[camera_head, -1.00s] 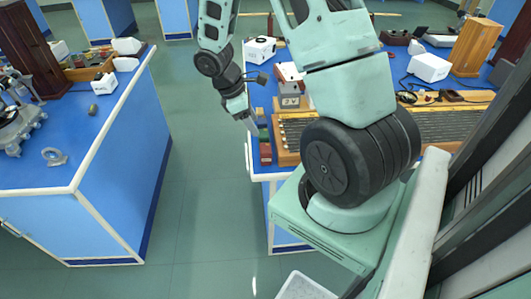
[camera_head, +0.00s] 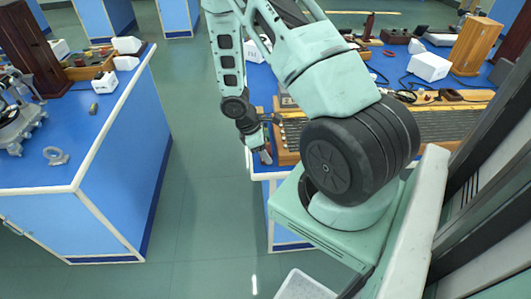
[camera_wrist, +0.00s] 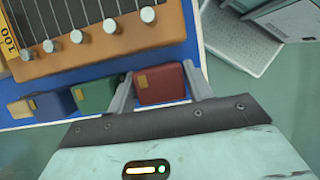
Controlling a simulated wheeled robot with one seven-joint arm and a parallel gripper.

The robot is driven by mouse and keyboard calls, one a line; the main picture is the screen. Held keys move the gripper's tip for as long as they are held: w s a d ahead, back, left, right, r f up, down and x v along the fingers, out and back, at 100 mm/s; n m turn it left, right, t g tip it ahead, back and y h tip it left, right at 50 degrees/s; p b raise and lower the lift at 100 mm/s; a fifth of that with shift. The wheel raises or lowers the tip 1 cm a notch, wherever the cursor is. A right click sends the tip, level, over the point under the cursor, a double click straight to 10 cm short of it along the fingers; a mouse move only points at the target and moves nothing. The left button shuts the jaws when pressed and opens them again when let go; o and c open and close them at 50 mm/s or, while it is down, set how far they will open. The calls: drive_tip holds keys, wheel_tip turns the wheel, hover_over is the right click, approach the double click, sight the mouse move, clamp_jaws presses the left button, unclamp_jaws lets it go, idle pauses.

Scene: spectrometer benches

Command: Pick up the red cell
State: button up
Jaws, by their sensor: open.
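The red cell (camera_wrist: 160,83) is a small red block with a tan label, on the blue bench near its edge in the wrist view. My gripper (camera_wrist: 160,87) is open, with one finger on each side of the red cell. I cannot tell whether the fingers touch it. A green cell (camera_wrist: 94,94) stands just left of the left finger, and a blue cell (camera_wrist: 42,106) stands farther left. In the head view my gripper (camera_head: 265,157) is low at the left end of the right bench, and the arm hides most of the cells there.
A wooden board with metal posts and wires (camera_wrist: 100,35) lies close beside the row of cells. The bench's white edge (camera_wrist: 75,121) runs just past the cells, with open floor beyond. Another blue bench (camera_head: 75,170) stands at left, across an aisle.

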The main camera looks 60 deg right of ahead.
drive_tip(key=shift+f, duration=0.1)
drive_tip(key=shift+c, duration=0.3)
drive_tip(key=c, duration=0.6)
drive_tip(key=shift+c, duration=0.2)
wheel_tip(320, 180, up, 10)
wheel_tip(320, 180, up, 3)
drive_tip(key=p, duration=0.3)
